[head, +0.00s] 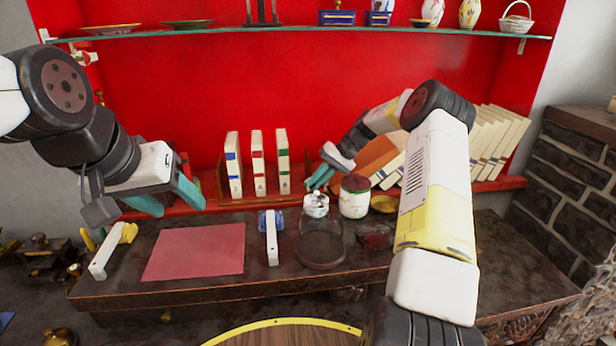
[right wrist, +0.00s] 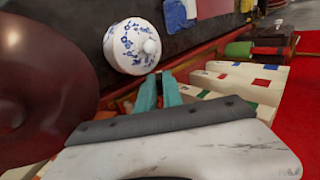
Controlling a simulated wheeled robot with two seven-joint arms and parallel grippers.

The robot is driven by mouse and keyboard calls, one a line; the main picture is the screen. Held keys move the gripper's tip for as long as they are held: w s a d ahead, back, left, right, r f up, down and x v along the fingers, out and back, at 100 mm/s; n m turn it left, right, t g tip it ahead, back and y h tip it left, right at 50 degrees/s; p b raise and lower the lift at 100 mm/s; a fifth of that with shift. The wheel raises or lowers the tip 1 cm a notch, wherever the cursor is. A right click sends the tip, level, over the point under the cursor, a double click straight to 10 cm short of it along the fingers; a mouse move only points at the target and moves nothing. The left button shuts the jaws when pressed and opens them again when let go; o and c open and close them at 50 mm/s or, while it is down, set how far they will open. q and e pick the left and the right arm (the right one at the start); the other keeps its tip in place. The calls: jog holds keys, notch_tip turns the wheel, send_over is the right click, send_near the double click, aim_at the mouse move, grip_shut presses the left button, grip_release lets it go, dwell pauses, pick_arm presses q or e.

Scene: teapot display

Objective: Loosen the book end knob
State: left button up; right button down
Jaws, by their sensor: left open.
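Three upright pale books (head: 258,163) with coloured labels stand on the red ledge; they also show in the right wrist view (right wrist: 235,85). A dark wooden piece beside them, perhaps the book end (head: 222,180), is partly visible at their left. I cannot make out its knob for certain. My left gripper (head: 168,198) is open and empty, in front and left of the books. My right gripper (head: 319,178) is right of the books, above the white-and-blue lidded pot (head: 316,205).
A jar with a dark red lid (head: 354,196) stands close to my right gripper. Leaning books (head: 496,145) fill the right of the ledge. A glass shelf (head: 300,34) crosses above. The red mat (head: 197,252) on the table is bare.

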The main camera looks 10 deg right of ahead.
jog(key=shift+a+r+h, duration=0.1)
jog(key=shift+a+h, duration=0.05)
jog(key=shift+h, duration=0.15)
jog(key=h, duration=0.2)
jog(key=shift+a+r+h, duration=0.2)
jog(key=shift+a+h, duration=0.15)
jog(key=shift+h, duration=0.05)
jog(key=h, duration=0.2)
jog(key=a+h, duration=0.1)
jog(key=h, duration=0.4)
jog(key=shift+a, duration=0.3)
jog(key=h, duration=0.5)
jog(key=shift+a+f, duration=0.25)
jog(key=shift+a, duration=0.1)
jog(key=shift+h, duration=0.3)
jog(key=c, duration=1.5)
grip_release()
jog(key=shift+c, duration=0.2)
